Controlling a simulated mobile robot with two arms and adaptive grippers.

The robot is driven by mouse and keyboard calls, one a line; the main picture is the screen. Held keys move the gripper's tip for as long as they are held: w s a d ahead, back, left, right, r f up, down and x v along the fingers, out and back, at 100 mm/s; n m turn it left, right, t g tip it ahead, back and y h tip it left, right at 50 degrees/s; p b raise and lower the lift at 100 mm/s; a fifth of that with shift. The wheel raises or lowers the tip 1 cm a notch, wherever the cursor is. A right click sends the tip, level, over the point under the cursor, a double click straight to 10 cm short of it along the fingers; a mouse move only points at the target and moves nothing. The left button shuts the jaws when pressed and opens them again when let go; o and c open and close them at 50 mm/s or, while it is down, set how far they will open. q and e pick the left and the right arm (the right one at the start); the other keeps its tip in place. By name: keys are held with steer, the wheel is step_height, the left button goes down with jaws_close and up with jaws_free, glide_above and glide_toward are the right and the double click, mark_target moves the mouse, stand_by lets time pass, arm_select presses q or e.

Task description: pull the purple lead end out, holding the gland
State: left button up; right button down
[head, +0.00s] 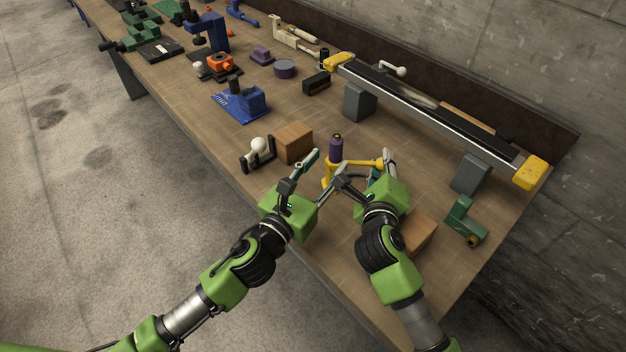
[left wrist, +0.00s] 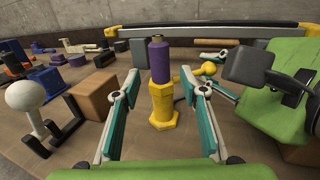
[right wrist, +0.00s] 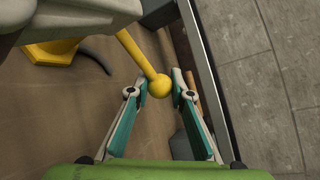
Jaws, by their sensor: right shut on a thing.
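The purple lead end (head: 336,148) stands upright in the top of the yellow gland (head: 329,181). In the left wrist view, the purple lead end (left wrist: 159,62) rises above the hexagonal yellow gland (left wrist: 162,106). My left gripper (left wrist: 160,84) is open, its fingers on either side of them with gaps. My right gripper (right wrist: 162,84) is shut on the round yellow knob (right wrist: 159,86) at the end of the gland's side arm. A dark curved piece (right wrist: 95,62) shows beside the gland's base. The gland's lower part is partly hidden in the head view.
A brown wooden block (head: 293,142) and a white ball on a black stand (head: 258,146) are left of the gland. Another wooden block (head: 419,233) lies beside my right arm. A long rail with yellow ends (head: 430,103) stands behind. A green part (head: 465,220) lies right.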

mark_target(332, 157)
arm_select(q)
steer(key=x, duration=0.5)
jaws_close()
stand_by(0.3)
